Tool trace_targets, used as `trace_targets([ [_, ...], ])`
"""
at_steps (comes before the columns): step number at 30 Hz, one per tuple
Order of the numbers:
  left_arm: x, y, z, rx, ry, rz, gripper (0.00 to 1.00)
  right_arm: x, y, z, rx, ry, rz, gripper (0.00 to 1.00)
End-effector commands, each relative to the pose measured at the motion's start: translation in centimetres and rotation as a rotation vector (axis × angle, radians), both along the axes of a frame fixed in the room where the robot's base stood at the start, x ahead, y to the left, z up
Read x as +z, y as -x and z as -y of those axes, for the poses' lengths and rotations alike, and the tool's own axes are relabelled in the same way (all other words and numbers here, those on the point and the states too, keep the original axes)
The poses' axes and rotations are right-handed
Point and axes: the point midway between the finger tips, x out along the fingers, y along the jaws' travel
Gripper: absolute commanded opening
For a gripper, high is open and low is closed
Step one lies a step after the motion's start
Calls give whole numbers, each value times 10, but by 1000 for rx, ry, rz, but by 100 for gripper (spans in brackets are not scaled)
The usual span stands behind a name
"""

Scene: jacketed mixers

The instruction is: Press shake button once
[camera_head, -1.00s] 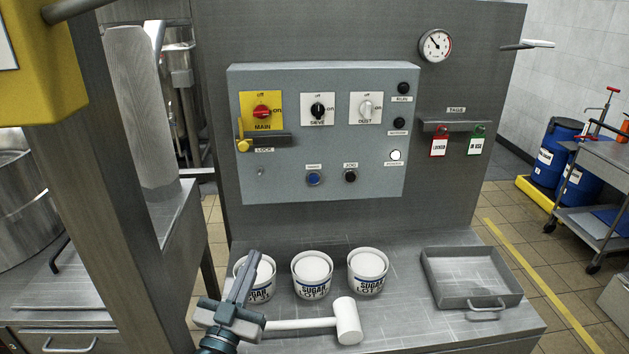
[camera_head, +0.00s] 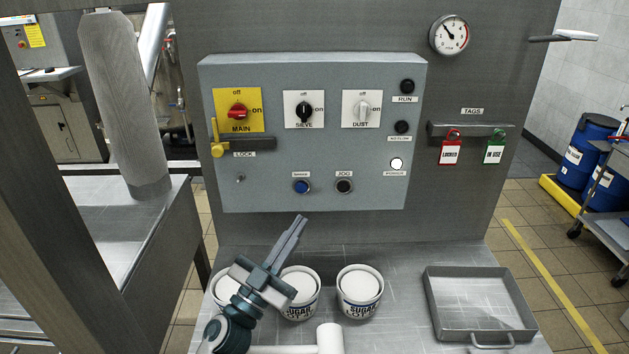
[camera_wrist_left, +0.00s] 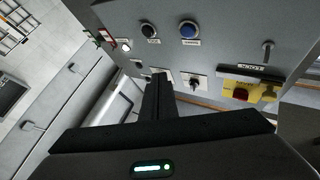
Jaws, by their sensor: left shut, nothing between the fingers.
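The grey control panel (camera_head: 270,160) stands upright behind the worktop. Low on it is a blue round button (camera_head: 301,186) with a small label that I read as SHAKE, though it is blurred. A black button labelled JOG (camera_head: 344,186) is to its right. The blue button also shows at the top of the left wrist view (camera_wrist_left: 189,30). My left gripper (camera_head: 301,219) is shut and empty, its fingers pointing up towards the panel. Its tips appear just below the blue button in the head view, apart from it. My right gripper is not in view.
Several sugar tubs, one at the right (camera_head: 360,294), stand under and beside my left arm. A white mallet (camera_head: 330,338) lies in front. A metal tray (camera_head: 480,338) is at the right. A yellow lock lever (camera_head: 216,140) and the rotary switches sit higher on the panel.

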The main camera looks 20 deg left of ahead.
Motion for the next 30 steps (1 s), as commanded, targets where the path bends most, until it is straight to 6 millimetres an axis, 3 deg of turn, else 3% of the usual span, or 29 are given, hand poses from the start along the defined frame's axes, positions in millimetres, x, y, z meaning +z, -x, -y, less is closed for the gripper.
trace_targets([
  [17,0,-2,0,-2,-2,1,0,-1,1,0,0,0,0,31],
  [30,-1,-37,-10,-3,-3,2,0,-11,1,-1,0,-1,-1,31],
])
